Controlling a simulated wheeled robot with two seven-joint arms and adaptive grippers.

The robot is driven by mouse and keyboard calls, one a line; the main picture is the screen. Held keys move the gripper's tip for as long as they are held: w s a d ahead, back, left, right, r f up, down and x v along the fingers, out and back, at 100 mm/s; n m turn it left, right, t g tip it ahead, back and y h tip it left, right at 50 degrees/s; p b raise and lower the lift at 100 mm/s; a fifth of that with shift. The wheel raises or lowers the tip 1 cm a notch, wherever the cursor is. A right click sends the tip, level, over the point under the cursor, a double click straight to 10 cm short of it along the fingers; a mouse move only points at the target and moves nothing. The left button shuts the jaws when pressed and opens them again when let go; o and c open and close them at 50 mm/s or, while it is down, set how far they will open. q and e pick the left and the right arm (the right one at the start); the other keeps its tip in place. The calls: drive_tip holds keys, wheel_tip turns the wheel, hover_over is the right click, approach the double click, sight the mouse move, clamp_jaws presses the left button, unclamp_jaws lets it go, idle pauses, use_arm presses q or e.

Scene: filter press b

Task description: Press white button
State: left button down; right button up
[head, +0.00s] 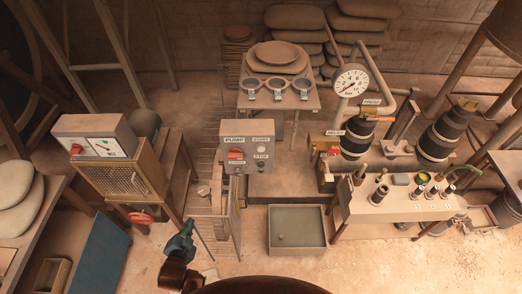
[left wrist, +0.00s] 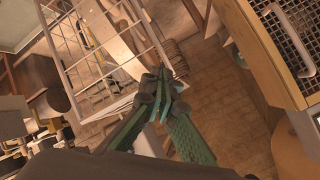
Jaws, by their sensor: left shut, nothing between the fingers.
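A grey control box (head: 249,147) labelled PUMP stands on a post in the middle of the head view. It carries a red switch (head: 236,154) on its left and small round controls on its right; I cannot tell clearly which one is a white button. My left gripper (head: 189,226), with teal fingers, is below and left of this box, well apart from it. In the left wrist view its fingers (left wrist: 161,76) are shut together with nothing between them, over the brick floor and beside a pale wire frame. My right gripper is not in view.
A second box (head: 92,137) with a gauge and red knob sits on a cabinet at left. A grey tray (head: 297,231) lies on the floor. A work table (head: 392,207) with bottles stands at right. A pale railing (head: 226,222) is between my left gripper and the tray.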

use_arm(q)
drive_tip(key=w+d+r+m+t, duration=0.2)
drive_tip(key=w+r, duration=0.1)
drive_tip(key=r, duration=0.4)
drive_tip(key=m+t+h, duration=0.5)
drive_tip(key=m+h, duration=0.4)
drive_tip(key=m, duration=0.3)
approach(261, 149)
drive_tip(key=s+a+f, duration=0.1)
drive_tip(key=a+f, duration=0.2)
drive_tip(key=a, duration=0.2)
drive_tip(key=s+d+r+m+g+h, duration=0.1)
drive_tip(key=s+d+r+m+h, duration=0.2)
drive_tip(key=d+m+h, duration=0.3)
drive_tip(key=shift+d+r+m, duration=0.5)
drive_tip(key=shift+d+r, duration=0.2)
drive_tip(key=shift+d, duration=0.5)
drive_tip(key=w+b, duration=0.2)
drive_tip(key=w, duration=0.6)
drive_tip(key=shift+w+b, duration=0.35)
drive_tip(key=shift+w, duration=0.05)
